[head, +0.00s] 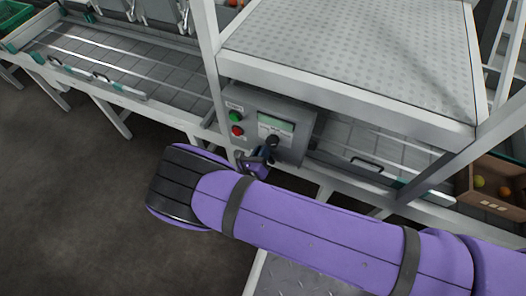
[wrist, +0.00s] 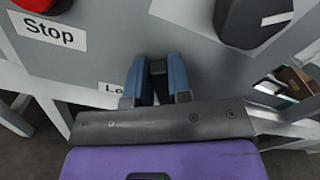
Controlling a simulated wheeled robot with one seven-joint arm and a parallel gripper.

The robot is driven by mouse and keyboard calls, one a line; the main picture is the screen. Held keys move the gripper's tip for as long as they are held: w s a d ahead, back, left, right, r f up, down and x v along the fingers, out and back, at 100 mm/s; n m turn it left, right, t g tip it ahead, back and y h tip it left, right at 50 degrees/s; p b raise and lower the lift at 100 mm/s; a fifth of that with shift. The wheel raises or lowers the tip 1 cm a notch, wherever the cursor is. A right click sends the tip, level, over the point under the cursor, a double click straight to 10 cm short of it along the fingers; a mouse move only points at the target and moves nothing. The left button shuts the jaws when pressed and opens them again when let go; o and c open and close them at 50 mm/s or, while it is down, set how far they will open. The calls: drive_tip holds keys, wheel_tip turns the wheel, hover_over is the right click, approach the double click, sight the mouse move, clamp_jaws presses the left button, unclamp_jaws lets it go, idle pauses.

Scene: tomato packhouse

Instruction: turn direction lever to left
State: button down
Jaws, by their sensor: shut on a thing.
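The grey control box (head: 293,152) stands on the side of the conveyor frame. My gripper (head: 268,150) is at the lower part of its front face. In the wrist view, my gripper's two blue fingers (wrist: 158,75) are closed around a dark piece, which looks like the direction lever (wrist: 158,68). Most of the lever is hidden between the fingers, so its exact angle cannot be told. A white label (wrist: 112,88) reading "Le" shows left of the fingers, the rest of it covered by the gripper.
A red button (wrist: 38,4) with a "Stop" label is at the upper left of the wrist view. A black knob (wrist: 240,22) with a white mark is at the upper right. A green button (head: 236,116) and a display (head: 277,123) are on the box.

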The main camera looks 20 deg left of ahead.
idle(0.4)
drive_tip(key=c, duration=1)
unclamp_jaws()
drive_tip(key=shift+c, duration=0.2)
drive_tip(key=s, duration=1.1)
drive_tip(key=shift+a, duration=0.45)
